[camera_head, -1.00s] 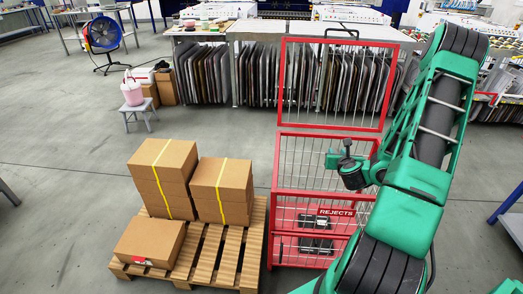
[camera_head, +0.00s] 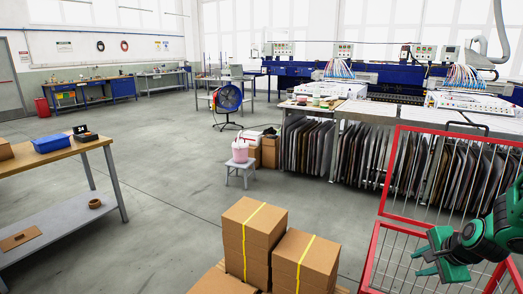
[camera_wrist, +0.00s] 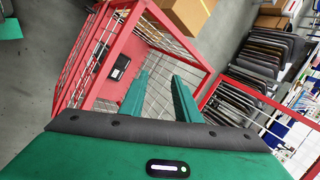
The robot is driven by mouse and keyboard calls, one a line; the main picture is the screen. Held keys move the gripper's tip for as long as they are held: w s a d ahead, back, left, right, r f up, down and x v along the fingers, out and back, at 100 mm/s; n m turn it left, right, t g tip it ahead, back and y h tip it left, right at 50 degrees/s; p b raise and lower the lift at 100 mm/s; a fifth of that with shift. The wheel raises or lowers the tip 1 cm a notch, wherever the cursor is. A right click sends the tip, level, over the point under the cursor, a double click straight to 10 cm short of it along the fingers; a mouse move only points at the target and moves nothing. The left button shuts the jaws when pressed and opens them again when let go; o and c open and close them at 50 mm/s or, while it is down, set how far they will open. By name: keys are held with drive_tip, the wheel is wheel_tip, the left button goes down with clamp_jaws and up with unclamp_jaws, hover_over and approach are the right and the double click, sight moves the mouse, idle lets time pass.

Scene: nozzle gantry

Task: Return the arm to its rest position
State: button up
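My green arm shows at the right edge of the head view, with my gripper (camera_head: 420,262) in front of the red mesh cage (camera_head: 372,262). In the wrist view my gripper's two green fingers (camera_wrist: 160,82) stand apart with nothing between them. The cage (camera_wrist: 202,62) lies beyond and below the fingers, and a black object (camera_wrist: 120,68) shows inside it. Most of my arm is out of the head view. I cannot tell whether the gripper touches the mesh.
Taped cardboard boxes (camera_head: 252,238) stand left of the cage. A small stool (camera_head: 240,170) bears a pink bucket (camera_head: 240,151). Racks of dark panels (camera_head: 305,147) stand behind. Open floor lies between.

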drive_tip(key=s+a+r+n+g, duration=0.2)
drive_tip(key=s+r+n, duration=0.2)
drive_tip(key=s, duration=0.4)
drive_tip(key=s+a+r+n+g, duration=0.2)
drive_tip(key=s+r+n, duration=0.2)
drive_tip(key=s, duration=0.4)
drive_tip(key=s+a+r+n+g, duration=0.2)
drive_tip(key=s+r+n, duration=0.2)
drive_tip(key=s, duration=0.4)
drive_tip(key=shift+s+a+g+y, duration=0.25)
drive_tip(key=shift+s+g+y, duration=0.05)
drive_tip(key=shift+s+g, duration=0.1)
